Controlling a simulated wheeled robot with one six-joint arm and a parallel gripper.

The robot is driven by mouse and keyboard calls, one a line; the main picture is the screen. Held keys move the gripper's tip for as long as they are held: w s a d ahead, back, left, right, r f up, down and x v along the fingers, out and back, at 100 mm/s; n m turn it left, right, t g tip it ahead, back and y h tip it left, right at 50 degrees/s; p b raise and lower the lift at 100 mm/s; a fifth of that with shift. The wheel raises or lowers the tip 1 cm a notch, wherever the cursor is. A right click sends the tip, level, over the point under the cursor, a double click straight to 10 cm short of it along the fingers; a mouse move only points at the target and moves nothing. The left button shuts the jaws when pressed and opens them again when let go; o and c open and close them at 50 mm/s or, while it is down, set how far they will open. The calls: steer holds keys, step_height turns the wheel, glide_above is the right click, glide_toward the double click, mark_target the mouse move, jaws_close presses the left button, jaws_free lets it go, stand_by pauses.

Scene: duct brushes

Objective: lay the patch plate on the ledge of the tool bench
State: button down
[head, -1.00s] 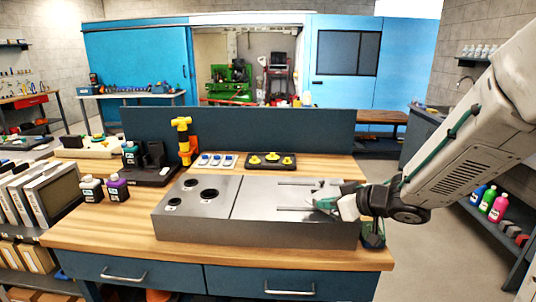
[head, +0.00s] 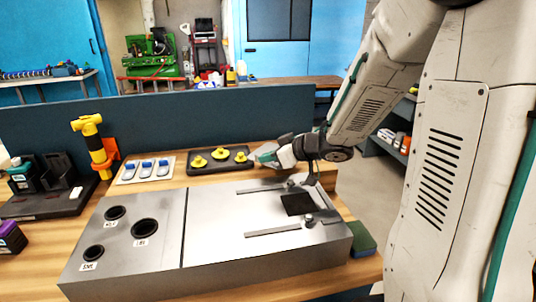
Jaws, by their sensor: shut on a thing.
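My gripper (head: 268,155) is beyond the far right edge of the grey metal duct box (head: 225,225), just right of a black tray with yellow knobs. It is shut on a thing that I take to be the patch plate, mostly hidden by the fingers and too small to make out. On the box top a dark square opening (head: 297,204) lies uncovered between two rails, with a small knob near each rail. The tool bench (head: 180,180) has a wooden top. I cannot tell which part of it is the ledge.
The black tray (head: 205,168) with yellow knobs and a pale tray (head: 131,179) with blue pieces stand behind the box. A dark blue panel (head: 190,115) backs the bench. A green-blue block (head: 362,240) is at right.

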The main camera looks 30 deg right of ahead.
mark_target(275, 147)
steer(key=w+d, duration=0.1)
steer(key=d, duration=0.1)
steer(key=w+d, duration=0.2)
steer(key=d, duration=0.1)
steer(key=w+d+f, duration=0.1)
steer(key=w+d, duration=0.1)
steer(key=d, duration=0.1)
steer(key=shift+w, duration=0.2)
steer(key=shift+w+d+f, duration=0.1)
steer(key=shift+d+f, duration=0.1)
steer(key=shift+f, duration=0.7)
steer(key=shift+w+d+f, duration=0.1)
steer(key=shift+d+f, duration=0.05)
steer(key=shift+f, duration=0.7)
steer(key=c, duration=1.6)
jaws_free()
steer(key=shift+f, duration=0.2)
